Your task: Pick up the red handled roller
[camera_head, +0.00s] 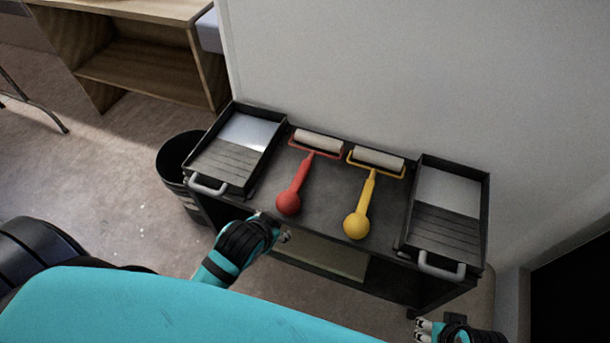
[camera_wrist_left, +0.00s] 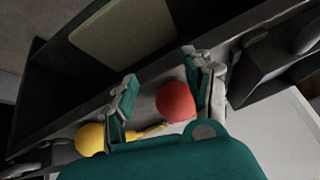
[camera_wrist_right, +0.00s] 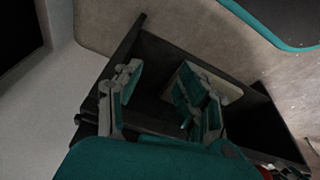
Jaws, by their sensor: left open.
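The red handled roller (camera_head: 300,188) lies on the dark cart top, its white roller head toward the wall and its red ball end toward me. My left gripper (camera_head: 284,236) is at the cart's front edge, just short of the red ball. In the left wrist view the red ball (camera_wrist_left: 175,101) shows between the open fingers of my left gripper (camera_wrist_left: 160,90), and no contact is clear. The yellow handled roller (camera_head: 365,200) lies to the right of the red one. My right gripper (camera_head: 424,330) is low at the front right, and its fingers look apart and empty in the right wrist view (camera_wrist_right: 160,95).
A black paint tray (camera_head: 226,160) stands on the cart's left end and another (camera_head: 447,205) on its right end. A black bin (camera_head: 178,165) stands on the floor left of the cart. A white wall (camera_head: 420,70) rises behind. A wooden shelf unit (camera_head: 140,70) is at the back left.

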